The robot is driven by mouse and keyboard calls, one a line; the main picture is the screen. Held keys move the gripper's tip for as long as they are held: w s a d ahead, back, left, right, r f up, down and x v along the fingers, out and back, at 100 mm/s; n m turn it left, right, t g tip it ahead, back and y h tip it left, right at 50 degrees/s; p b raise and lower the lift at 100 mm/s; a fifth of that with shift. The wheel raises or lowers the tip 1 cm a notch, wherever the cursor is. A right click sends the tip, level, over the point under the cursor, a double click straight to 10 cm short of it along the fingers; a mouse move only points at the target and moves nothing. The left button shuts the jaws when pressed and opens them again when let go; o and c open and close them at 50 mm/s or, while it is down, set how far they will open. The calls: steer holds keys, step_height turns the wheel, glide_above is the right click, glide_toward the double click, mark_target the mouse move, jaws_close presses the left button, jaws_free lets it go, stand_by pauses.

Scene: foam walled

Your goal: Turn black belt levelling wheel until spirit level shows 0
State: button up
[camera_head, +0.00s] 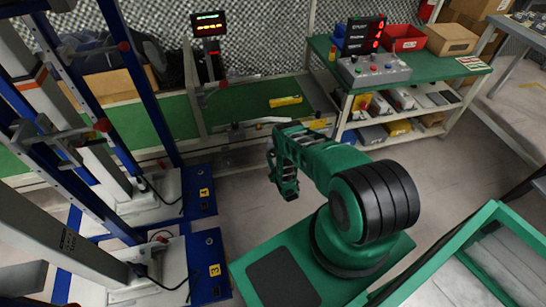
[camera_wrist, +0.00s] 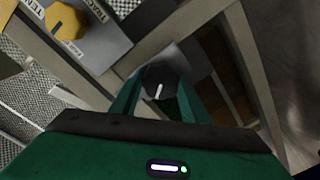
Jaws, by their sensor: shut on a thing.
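In the wrist view my gripper (camera_wrist: 159,96) is shut on a black wheel (camera_wrist: 160,78) with a white pointer line. Its green fingers sit on either side of the wheel. In the head view my gripper (camera_head: 281,174) is beside the near edge of the green belt (camera_head: 240,104), and the wheel is hidden there. A yellow bar (camera_head: 285,101), which looks like the spirit level, lies on the belt. Its reading is too small to make out.
A yellow knob (camera_wrist: 66,21) on a labelled plate is at the upper left of the wrist view. A display (camera_head: 208,24) stands behind the belt. A green bench (camera_head: 432,69) with a control box (camera_head: 373,70) stands right. Blue-based frames (camera_head: 203,200) stand left.

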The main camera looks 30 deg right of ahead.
steer(key=n, duration=0.6)
steer(key=shift+s+a+f+h, duration=0.1)
steer(key=shift+a+f+h, duration=0.1)
steer(key=shift+h, duration=0.1)
steer(key=n, duration=0.6)
steer(key=shift+f+g, duration=0.15)
steer(key=shift+g, duration=0.25)
steer(key=o, duration=0.8)
steer(key=shift+o, duration=1.3)
steer(key=f+v, duration=0.1)
steer(key=v, duration=0.9)
steer(key=shift+s+a+r, duration=0.2)
steer(key=shift+s+r, duration=0.1)
steer(key=shift+r, duration=0.1)
